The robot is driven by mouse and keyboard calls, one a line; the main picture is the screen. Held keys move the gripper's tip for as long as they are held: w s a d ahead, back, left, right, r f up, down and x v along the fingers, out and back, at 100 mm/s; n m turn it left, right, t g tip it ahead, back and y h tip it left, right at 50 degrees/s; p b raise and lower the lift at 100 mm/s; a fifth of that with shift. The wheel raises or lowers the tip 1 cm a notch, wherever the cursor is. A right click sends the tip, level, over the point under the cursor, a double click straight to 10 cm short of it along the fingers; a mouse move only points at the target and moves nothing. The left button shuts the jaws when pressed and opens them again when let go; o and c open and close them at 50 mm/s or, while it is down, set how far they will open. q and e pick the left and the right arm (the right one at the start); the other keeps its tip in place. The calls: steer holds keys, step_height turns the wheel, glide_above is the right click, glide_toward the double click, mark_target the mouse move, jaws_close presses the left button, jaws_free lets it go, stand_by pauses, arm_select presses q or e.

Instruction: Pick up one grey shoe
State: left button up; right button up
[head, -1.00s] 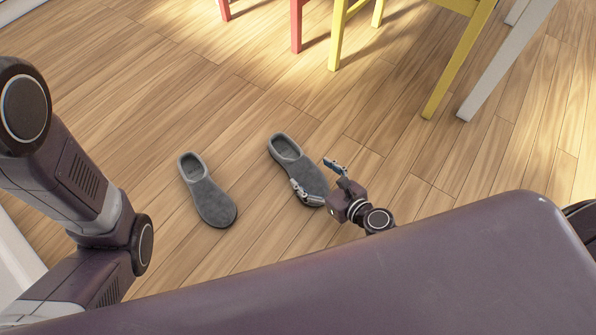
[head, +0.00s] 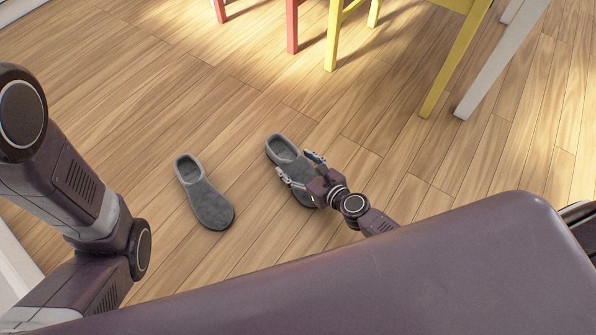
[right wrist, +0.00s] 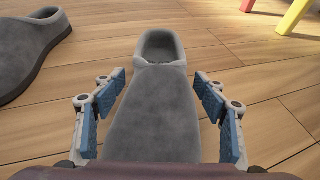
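Two grey shoes lie on the wooden floor in the head view. The right shoe (head: 283,152) has its open heel end facing away from me, and my right gripper (head: 297,170) is over its front part. In the right wrist view, the same shoe (right wrist: 155,110) lies between the open blue-padded fingers (right wrist: 157,95), with a small gap visible on each side near the tips. The left shoe (head: 205,198) lies apart to the left; it also shows in the right wrist view (right wrist: 28,50). My left arm shows at the left of the head view, but its gripper is out of view.
A yellow chair's legs (head: 334,35), red legs (head: 292,25) and a white leg (head: 500,65) stand at the top. The wooden floor (head: 120,100) is clear around the shoes.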

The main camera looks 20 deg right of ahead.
steer(key=c, duration=0.9)
steer(key=shift+r, duration=0.15)
